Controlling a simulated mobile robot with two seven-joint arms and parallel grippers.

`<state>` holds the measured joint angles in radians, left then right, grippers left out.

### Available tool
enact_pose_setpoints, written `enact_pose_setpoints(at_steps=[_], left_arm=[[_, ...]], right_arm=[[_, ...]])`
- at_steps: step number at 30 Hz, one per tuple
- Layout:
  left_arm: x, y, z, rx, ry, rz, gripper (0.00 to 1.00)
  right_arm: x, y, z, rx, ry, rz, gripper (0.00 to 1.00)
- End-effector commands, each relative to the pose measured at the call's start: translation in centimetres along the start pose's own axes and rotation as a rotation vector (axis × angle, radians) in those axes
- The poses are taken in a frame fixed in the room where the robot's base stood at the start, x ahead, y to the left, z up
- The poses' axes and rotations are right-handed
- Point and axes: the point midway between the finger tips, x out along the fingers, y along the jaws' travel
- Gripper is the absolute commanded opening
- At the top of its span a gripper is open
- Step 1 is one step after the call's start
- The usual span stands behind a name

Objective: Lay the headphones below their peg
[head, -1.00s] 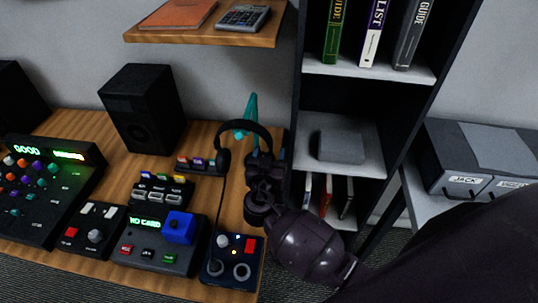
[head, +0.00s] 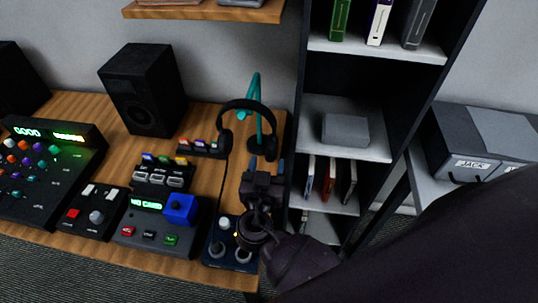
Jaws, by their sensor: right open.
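The black headphones (head: 248,103) hang on a teal stand with a peg (head: 257,88) near the table's back right corner. Their headband arches over the peg and the ear cups hang to either side. A thin black cable runs from the left cup down toward a dark blue knob box (head: 222,251). My right gripper (head: 266,164) is open and empty, just in front of and below the headphones, apart from them. Its fingers point toward the stand, and the stand's foot is hidden. My left gripper is not in view.
A black speaker (head: 141,90) stands at the table's back. A mixer (head: 45,180), a card box with a blue cube (head: 180,209) and several small devices fill the left and front. A shelf unit (head: 345,150) rises close to the right. A wooden shelf (head: 205,12) hangs above.

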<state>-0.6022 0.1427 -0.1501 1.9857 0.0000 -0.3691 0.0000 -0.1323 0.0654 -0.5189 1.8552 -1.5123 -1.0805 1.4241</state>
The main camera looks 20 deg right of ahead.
Motion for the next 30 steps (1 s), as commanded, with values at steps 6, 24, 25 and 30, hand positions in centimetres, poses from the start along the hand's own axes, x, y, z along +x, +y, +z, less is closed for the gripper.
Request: enact_pose_setpoints(at_steps=[6, 24, 25, 30], left_arm=[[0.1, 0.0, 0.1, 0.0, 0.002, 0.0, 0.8], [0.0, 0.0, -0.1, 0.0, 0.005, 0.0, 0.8], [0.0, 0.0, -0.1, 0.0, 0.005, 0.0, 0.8], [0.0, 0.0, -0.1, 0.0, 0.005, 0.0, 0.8]], right_arm=[[-0.9, 0.0, 0.0, 0.001, -0.001, 0.0, 0.57], [-3.0, 7.3, 12.2, -0.27, -0.499, -0.317, 0.57], [-3.4, 7.8, 12.6, -0.276, -0.516, -0.344, 0.57], [-5.0, 10.9, 14.4, -0.283, -0.566, -0.479, 0.57]])
